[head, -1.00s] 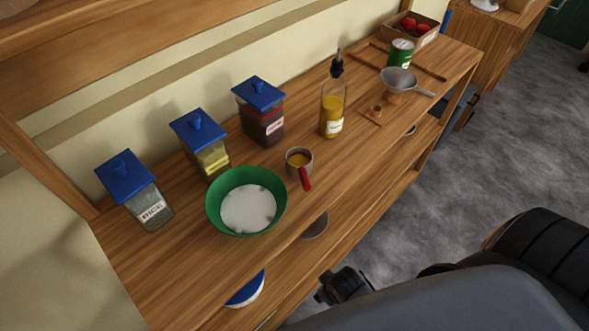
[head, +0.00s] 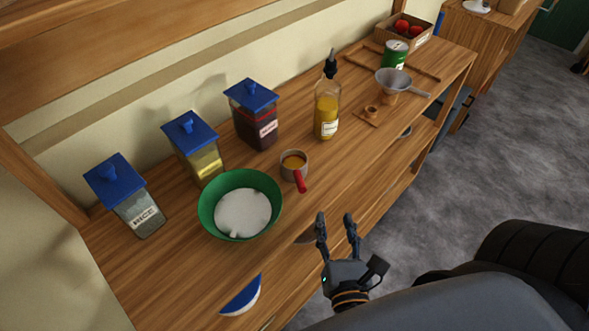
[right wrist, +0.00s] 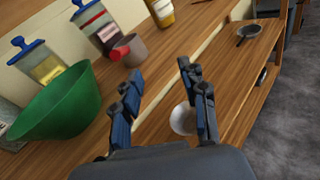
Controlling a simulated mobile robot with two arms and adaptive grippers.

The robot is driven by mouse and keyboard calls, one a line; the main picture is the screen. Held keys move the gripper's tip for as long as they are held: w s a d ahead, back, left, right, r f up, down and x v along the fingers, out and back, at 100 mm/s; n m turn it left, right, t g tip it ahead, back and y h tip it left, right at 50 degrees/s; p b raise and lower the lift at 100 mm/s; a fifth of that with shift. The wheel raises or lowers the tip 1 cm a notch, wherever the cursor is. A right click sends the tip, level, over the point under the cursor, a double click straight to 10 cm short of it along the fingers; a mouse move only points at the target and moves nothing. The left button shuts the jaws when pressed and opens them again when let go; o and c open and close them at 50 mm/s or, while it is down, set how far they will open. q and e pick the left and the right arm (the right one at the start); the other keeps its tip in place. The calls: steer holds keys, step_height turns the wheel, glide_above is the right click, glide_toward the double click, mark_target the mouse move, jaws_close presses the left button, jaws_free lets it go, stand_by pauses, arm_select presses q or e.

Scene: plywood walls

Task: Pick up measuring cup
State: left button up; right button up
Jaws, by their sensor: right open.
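The measuring cup (head: 293,165) is a small grey cup with a red handle and a yellowish inside. It stands upright on the wooden counter, right of the green bowl, its handle pointing to the counter's front edge. It also shows in the right wrist view (right wrist: 132,48), ahead of the fingers and slightly left of the gap. My right gripper (head: 336,218) is open and empty, in front of the counter's front edge and apart from the cup. Its two fingers show in the right wrist view (right wrist: 165,95). My left gripper is not in view.
The green bowl (head: 207,216) with white contents stands beside the cup. Blue-lidded jars (head: 256,115) line the wall behind. An oil bottle (head: 327,112) stands right of the cup, with a funnel (head: 393,80) farther along.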

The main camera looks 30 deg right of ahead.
steer(key=a+r+n+t+y, duration=0.1)
steer(key=a+n+t+y, duration=0.1)
steer(key=a+n, duration=0.3)
steer(key=n+p, duration=0.1)
steer(key=p, duration=0.2)
glide_toward(299, 176)
steer(key=shift+y, duration=0.3)
steer(key=x, duration=0.4)
steer(key=shift+w+d+f, duration=0.2)
steer(key=shift+d+f, duration=0.1)
steer(key=shift+d, duration=0.05)
steer(key=p+x, duration=0.2)
steer(key=x, duration=0.2)
steer(key=shift+w+a, duration=0.1)
steer(key=shift+w, duration=0.3)
steer(key=shift+w+f, duration=0.1)
steer(key=shift+w, duration=0.25)
steer(key=shift+s, duration=0.1)
steer(key=shift+c, duration=0.5)
jaws_close()
